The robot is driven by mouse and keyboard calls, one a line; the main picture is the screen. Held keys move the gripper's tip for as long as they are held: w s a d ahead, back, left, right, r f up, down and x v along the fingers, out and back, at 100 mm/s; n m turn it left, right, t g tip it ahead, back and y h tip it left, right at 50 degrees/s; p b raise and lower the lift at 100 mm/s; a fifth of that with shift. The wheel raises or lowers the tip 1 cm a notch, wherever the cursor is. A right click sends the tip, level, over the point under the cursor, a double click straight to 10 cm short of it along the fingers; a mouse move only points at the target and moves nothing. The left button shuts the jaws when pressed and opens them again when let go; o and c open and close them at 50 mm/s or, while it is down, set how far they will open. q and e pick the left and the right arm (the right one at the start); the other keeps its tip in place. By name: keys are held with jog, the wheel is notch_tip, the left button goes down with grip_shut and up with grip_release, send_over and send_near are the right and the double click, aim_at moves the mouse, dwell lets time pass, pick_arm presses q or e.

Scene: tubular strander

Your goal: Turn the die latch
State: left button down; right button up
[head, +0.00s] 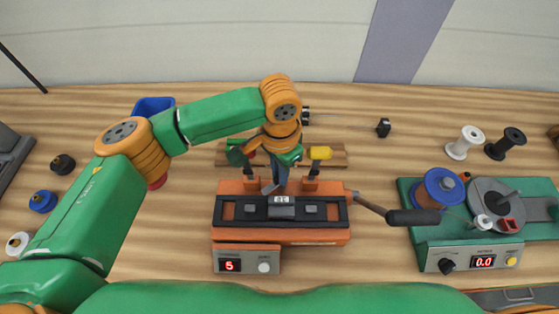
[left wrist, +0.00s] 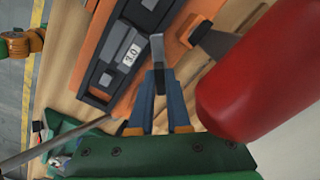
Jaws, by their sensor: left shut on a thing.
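An orange die bench (head: 228,236) with a black slotted bed stands in the middle of the table. A grey die block with a small white number label (head: 281,199) sits in the bed; the label (left wrist: 131,54) also shows in the left wrist view. My left gripper (head: 272,186) points down at the back edge of the bed, just behind the block. In the left wrist view its blue fingers (left wrist: 158,85) are shut on a narrow grey piece (left wrist: 157,48), which looks like the die latch. The latch's base is partly hidden. My right gripper is not in view.
A black-handled crank (head: 413,217) sticks out at the bench's right. A green winding machine (head: 440,240) with spools stands further right. A wooden board with a yellow-ended tool (head: 320,153) lies behind. A red cylinder (left wrist: 240,100) is close by in the left wrist view.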

pick_arm(q)
jog(key=shift+r+n+p, duration=0.1)
jog(key=shift+n+p, duration=1)
jog(key=shift+p, duration=0.25)
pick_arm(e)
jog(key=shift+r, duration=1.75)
pick_arm(q)
jog(key=c, duration=0.9)
grip_release()
notch_tip(320, 180, up, 6)
jog(key=shift+r+b, duration=0.2)
jog(key=shift+b, duration=0.7)
jog(key=shift+r, duration=0.25)
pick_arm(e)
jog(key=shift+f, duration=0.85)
